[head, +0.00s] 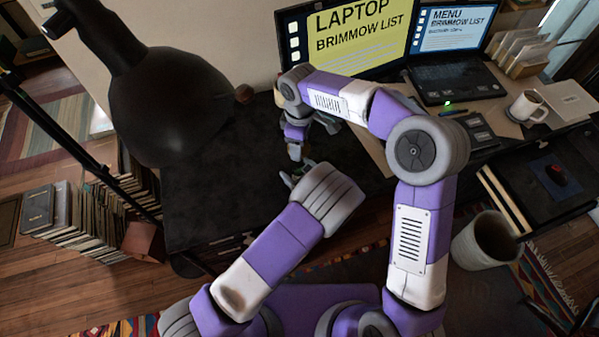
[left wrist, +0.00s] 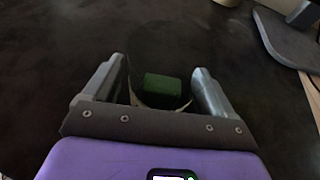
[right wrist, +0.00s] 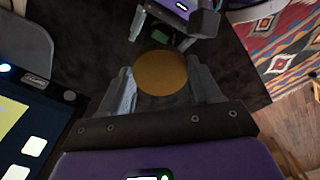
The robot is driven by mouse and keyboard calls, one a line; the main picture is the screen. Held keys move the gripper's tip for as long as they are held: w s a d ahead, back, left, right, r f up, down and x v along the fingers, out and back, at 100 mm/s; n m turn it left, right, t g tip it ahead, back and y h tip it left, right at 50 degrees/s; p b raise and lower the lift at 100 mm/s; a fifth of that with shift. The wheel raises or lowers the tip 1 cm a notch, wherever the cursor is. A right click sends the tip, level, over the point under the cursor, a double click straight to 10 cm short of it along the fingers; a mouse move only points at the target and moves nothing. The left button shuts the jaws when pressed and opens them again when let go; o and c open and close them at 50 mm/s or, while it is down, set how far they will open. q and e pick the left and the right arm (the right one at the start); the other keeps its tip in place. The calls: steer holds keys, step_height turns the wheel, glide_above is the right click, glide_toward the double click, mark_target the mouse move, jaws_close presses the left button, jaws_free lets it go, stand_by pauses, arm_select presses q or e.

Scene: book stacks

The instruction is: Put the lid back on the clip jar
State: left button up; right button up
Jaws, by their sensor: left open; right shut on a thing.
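In the left wrist view the clip jar (left wrist: 168,106) stands on the dark desk between the fingers of my left gripper (left wrist: 157,80). A green block shows at its mouth; the clips cannot be made out. The left fingers are open, one on each side of it. In the right wrist view my right gripper (right wrist: 160,80) is shut on a round tan lid (right wrist: 160,72), with one finger at each side. The left gripper (right wrist: 172,32) shows just beyond the lid. In the head view the left gripper (head: 290,178) is low over the desk, and my right arm hides much of the right gripper (head: 296,150).
The dark desk top (head: 205,195) is clear to the left, below a large black lamp (head: 170,105). A laptop (head: 455,75), a white mug (head: 528,107) and papers stand on the right. A beige cup (head: 487,242) is at lower right. Book stacks (head: 95,220) stand on the floor.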

arm_select(q)
steer(key=shift+w+a+f, duration=0.1)
steer(key=shift+w+a, duration=0.05)
steer(key=c, duration=1.5)
arm_select(e)
steer(key=shift+d+f, duration=0.1)
steer(key=shift+f, duration=2.45)
steer(key=shift+f, duration=0.85)
steer(key=shift+f, duration=0.55)
